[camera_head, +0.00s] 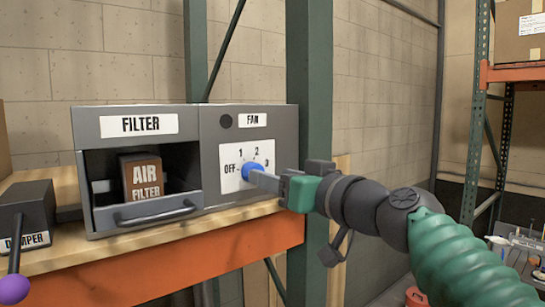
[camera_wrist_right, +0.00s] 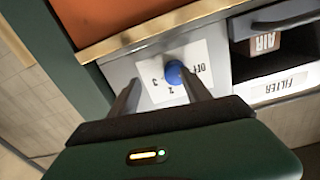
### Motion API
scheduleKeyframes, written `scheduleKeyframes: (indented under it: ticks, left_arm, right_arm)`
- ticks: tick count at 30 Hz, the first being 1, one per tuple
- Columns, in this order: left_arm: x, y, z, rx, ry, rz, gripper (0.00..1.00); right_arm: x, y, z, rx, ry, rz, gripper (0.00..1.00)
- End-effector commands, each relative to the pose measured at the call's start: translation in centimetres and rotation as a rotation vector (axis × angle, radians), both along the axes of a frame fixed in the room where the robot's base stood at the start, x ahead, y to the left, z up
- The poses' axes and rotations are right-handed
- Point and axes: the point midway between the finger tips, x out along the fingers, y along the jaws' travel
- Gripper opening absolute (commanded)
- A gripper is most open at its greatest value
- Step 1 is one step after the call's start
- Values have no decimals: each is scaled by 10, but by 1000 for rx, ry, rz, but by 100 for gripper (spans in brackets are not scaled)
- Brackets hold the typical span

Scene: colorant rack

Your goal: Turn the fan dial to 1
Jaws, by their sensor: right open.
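The blue fan dial (camera_head: 253,171) sits on a white label plate (camera_head: 232,182) marked OFF, 1, 2, 3 on the grey fan panel. My right gripper (camera_head: 268,180) comes in from the right, its fingertips close to the dial. In the right wrist view, the dial (camera_wrist_right: 174,72) shows upside down between the two spread fingers, nearer the right-hand finger. I cannot tell whether a finger touches it. The fingers are open. The dial's pointer is not clear, so its setting cannot be read. My left gripper is not in view.
Left of the fan panel is a filter bay (camera_head: 92,178) with a brown air filter box (camera_head: 142,178) and a handle. A damper box (camera_head: 24,218) with a purple-knobbed lever (camera_head: 14,288) stands at far left. A green post (camera_head: 312,90) rises behind my right gripper.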

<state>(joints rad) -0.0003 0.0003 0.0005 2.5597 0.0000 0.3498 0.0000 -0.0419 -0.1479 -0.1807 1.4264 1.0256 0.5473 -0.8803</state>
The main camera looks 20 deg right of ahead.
Motion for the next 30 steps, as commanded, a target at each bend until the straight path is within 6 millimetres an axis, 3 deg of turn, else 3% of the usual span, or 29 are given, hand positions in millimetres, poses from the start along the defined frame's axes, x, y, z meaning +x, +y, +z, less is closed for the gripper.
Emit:
scheduleKeyframes:
  ticks: [3, 12, 24, 30]
  left_arm:
    - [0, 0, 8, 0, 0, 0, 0]
    - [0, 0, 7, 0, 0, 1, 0]
    - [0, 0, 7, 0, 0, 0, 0]
    - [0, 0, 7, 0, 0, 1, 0]
  right_arm:
    - [13, 10, 2, -1, -2, -2, 56]
    - [18, 13, 0, -2, -3, -1, 55]
    - [16, 7, -1, 1, -1, 0, 2]
    - [16, 4, -1, 5, 0, -6, 0]
